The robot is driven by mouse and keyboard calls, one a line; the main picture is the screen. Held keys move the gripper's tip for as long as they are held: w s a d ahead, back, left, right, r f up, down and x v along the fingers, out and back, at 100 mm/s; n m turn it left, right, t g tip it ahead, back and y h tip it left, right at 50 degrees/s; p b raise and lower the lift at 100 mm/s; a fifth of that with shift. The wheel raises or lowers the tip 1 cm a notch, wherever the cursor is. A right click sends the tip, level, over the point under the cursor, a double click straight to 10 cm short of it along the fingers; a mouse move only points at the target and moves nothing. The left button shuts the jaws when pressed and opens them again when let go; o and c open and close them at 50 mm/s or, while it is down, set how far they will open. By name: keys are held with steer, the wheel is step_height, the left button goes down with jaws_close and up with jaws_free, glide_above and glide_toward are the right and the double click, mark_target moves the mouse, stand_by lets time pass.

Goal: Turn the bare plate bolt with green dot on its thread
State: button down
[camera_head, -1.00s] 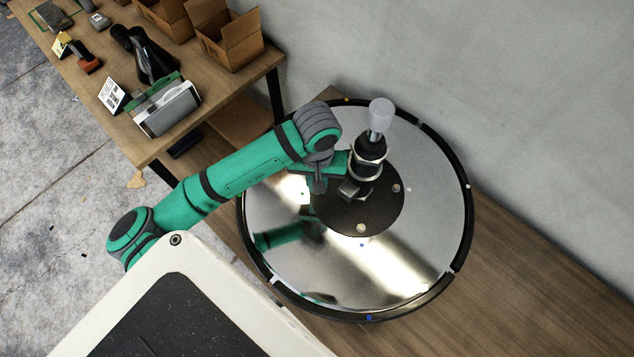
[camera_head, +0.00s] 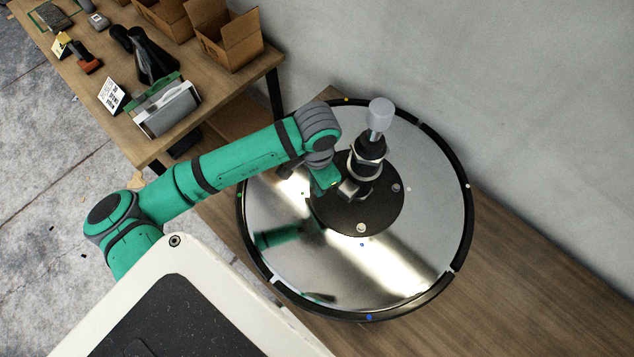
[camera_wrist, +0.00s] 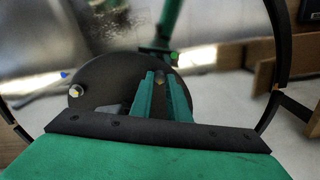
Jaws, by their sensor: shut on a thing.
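The black round plate (camera_head: 372,212) sits in the middle of the shiny disc. My gripper (camera_wrist: 160,77) points down at the plate's left edge in the head view. In the wrist view its two green fingers are closed in on a small bolt (camera_wrist: 160,81) at the plate's edge, mostly hidden between the tips. A green dot (camera_wrist: 174,56) shows just beyond it. Another bolt (camera_head: 361,228) has a blue dot by it; it also shows in the wrist view (camera_wrist: 76,90). A third bolt (camera_head: 396,188) stands on the right of the plate.
A column with a pale grey cap (camera_head: 380,114) rises from the plate, close to my wrist. The shiny disc (camera_head: 420,250) has a black rim. A wall stands behind it. A wooden bench (camera_head: 215,110) with boxes and tools is at the upper left.

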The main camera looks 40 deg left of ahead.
steer(key=m, duration=0.4)
steer(key=shift+s+a+m, duration=0.1)
steer(key=shift+m, duration=0.2)
steer(key=m, duration=0.4)
steer(key=shift+m, duration=0.3)
steer(key=m, duration=0.4)
steer(key=shift+m, duration=0.3)
steer(key=m, duration=0.8)
steer(key=shift+m, duration=0.4)
steer(key=m, duration=0.4)
steer(key=shift+m, duration=4.7)
